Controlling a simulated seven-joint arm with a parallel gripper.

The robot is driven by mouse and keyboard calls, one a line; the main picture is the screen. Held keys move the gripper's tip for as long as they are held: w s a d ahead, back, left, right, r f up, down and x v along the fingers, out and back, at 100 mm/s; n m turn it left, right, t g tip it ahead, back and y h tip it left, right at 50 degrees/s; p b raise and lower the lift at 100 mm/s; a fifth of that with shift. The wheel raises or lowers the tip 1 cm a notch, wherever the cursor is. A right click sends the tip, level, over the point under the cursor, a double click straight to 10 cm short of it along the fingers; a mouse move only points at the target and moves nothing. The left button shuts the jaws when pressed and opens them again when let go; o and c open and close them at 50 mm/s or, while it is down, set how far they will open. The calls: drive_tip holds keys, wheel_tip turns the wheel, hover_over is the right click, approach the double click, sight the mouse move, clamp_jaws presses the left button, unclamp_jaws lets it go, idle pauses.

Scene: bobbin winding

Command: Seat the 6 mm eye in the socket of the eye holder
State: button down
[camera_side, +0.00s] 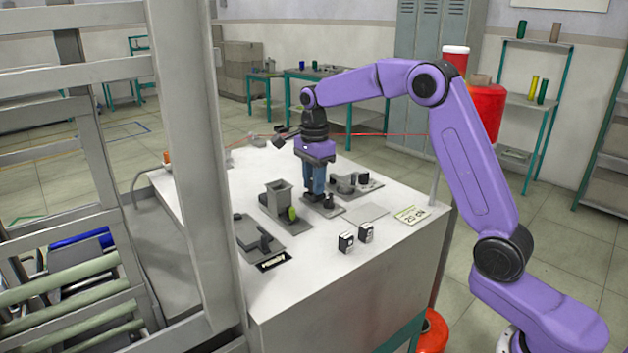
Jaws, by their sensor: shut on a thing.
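My gripper (315,196) points straight down over the white worktop, its two blue fingers close together. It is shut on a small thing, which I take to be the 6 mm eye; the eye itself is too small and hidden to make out. The fingertips are right at a small dark grey fixture (333,211) on a plate, which may be the eye holder. I cannot tell whether the eye touches it, and its socket does not show.
Another dark fixture (258,241) lies front left, and one with round parts (347,184) right behind. Two small black-and-white boxes (346,242) stand near the front. A flat grey plate (364,213) lies bare.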

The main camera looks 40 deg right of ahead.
drive_tip(key=shift+f, duration=0.45)
drive_tip(key=shift+s+f, duration=0.1)
drive_tip(key=shift+f, duration=0.3)
drive_tip(key=c, duration=0.8)
unclamp_jaws()
drive_tip(key=shift+r, duration=3.65)
